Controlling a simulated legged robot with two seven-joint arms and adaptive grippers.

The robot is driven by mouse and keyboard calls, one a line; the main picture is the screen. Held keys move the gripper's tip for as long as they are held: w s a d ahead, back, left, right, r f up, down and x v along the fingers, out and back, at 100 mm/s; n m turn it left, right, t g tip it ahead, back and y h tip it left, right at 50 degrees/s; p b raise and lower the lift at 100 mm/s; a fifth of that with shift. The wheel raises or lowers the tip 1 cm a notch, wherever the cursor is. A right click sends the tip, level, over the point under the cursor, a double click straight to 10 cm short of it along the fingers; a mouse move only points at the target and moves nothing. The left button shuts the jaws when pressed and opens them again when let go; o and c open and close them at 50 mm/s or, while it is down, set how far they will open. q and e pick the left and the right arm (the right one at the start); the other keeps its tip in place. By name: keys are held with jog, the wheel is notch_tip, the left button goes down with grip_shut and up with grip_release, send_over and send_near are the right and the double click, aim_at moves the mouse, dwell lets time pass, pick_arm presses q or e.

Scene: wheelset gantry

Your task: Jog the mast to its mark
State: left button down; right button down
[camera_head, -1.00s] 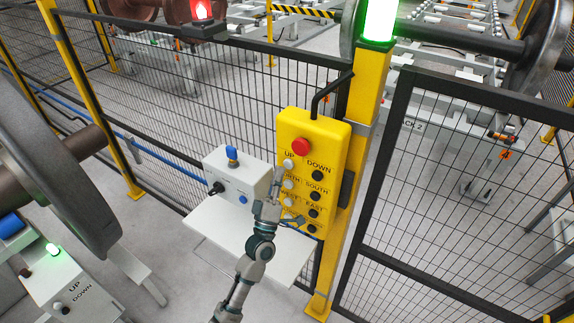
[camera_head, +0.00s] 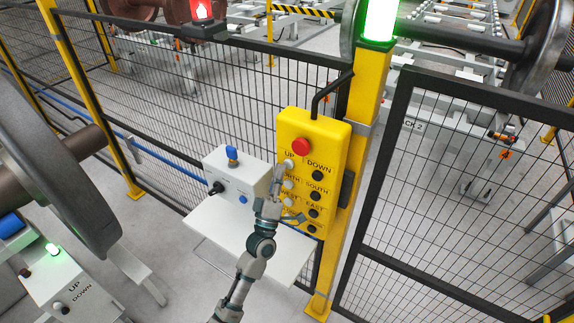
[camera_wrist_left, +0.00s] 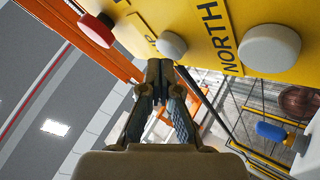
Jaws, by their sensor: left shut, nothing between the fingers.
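The yellow pendant (camera_head: 331,149) hangs on the yellow post, with a red button (camera_head: 301,146) above two columns of white and black buttons. UP, DOWN, SOUTH and EAST are readable. My left gripper (camera_head: 279,174) is shut and empty at the pendant's left edge, beside the white UP button (camera_head: 288,165). In the left wrist view the shut fingertips (camera_wrist_left: 160,68) are close to the UP button (camera_wrist_left: 171,45); I cannot tell whether they touch it. The white button (camera_wrist_left: 270,46) beyond the NORTH label is farther right. I cannot pick out the mast. My right gripper is not in view.
A white control box (camera_head: 236,178) with blue and black knobs stands on a pale shelf (camera_head: 215,225) left of the pendant. Black mesh fencing (camera_head: 455,190) runs on both sides. A green lamp (camera_head: 380,20) tops the post; a red lamp (camera_head: 201,10) is lit at the back.

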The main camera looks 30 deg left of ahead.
pick_arm(q)
jog(key=shift+d, duration=0.2)
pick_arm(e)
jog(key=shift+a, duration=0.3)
pick_arm(q)
jog(key=shift+w, duration=0.4)
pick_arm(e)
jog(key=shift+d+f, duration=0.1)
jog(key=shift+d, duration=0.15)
pick_arm(q)
jog(key=shift+s+d+p, duration=0.15)
jog(key=shift+s+p, duration=0.2)
jog(key=shift+s, duration=0.5)
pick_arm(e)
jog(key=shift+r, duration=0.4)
pick_arm(q)
jog(key=s, duration=0.3)
jog(key=s+p, duration=0.1)
jog(key=s, duration=0.1)
jog(key=shift+a, duration=0.25)
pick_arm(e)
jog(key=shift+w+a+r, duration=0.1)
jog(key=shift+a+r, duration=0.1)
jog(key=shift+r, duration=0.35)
